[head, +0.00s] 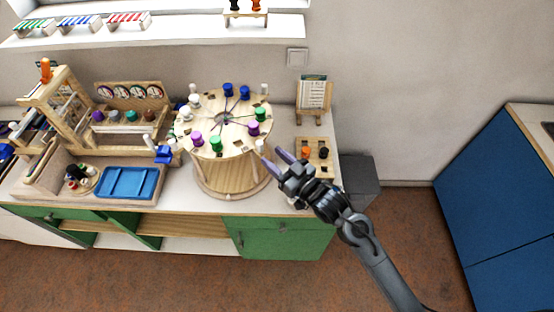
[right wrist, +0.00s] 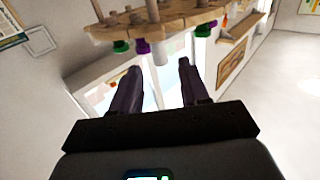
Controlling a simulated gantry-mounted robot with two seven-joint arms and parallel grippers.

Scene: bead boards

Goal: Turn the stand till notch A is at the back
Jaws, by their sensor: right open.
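The stand is a round wooden drum with a disc top (head: 222,133), its pale wood side (head: 232,176) showing below. Around the disc stand white, blue, green and purple bobbins, with dark lines running out from the centre. Small labels lie near the rim, but I cannot read which notch is A. My right gripper (head: 272,158) is open at the front right of the disc, close to a white bobbin (head: 260,146). In the right wrist view, the white bobbin (right wrist: 160,50) shows just beyond and between the open fingertips (right wrist: 160,69). I cannot tell whether they touch. My left gripper is not in view.
A wooden frame (head: 62,95) and a blue tray (head: 127,182) stand left of the stand. A small board with orange and black pegs (head: 314,153) and a card on an easel (head: 313,95) stand to the right. A green cabinet (head: 280,238) is below the worktop.

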